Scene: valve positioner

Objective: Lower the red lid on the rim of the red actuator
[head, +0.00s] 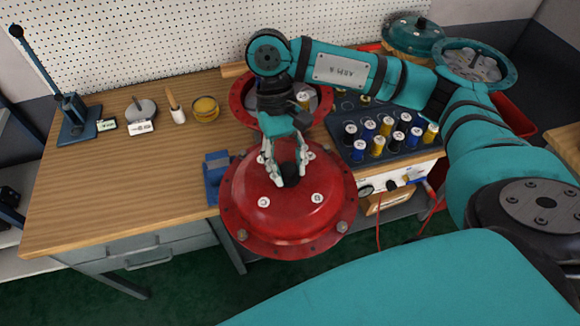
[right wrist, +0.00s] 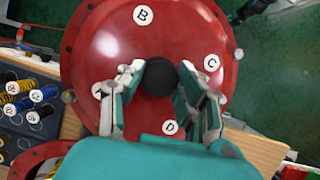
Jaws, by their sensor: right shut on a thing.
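The red lid (head: 268,212) is a wide domed disc with a bolted flange and lettered white dots. My right gripper (head: 287,172) is shut on the lid's black knob, which also shows between the fingers in the right wrist view (right wrist: 160,76). The lid (right wrist: 190,30) is held in front of the red actuator (head: 241,112), over the table's front edge. The actuator is an open red bowl with a flanged rim, standing behind the lid on the table. My arm and gripper hide part of its inside. My left gripper is out of view.
A dark tray of coil springs (head: 385,146) stands right of the actuator. A blue block (head: 213,175) is at the lid's left. A teal actuator (head: 480,62) and teal lid (head: 412,36) are at back right. The left wooden tabletop (head: 90,195) is mostly free.

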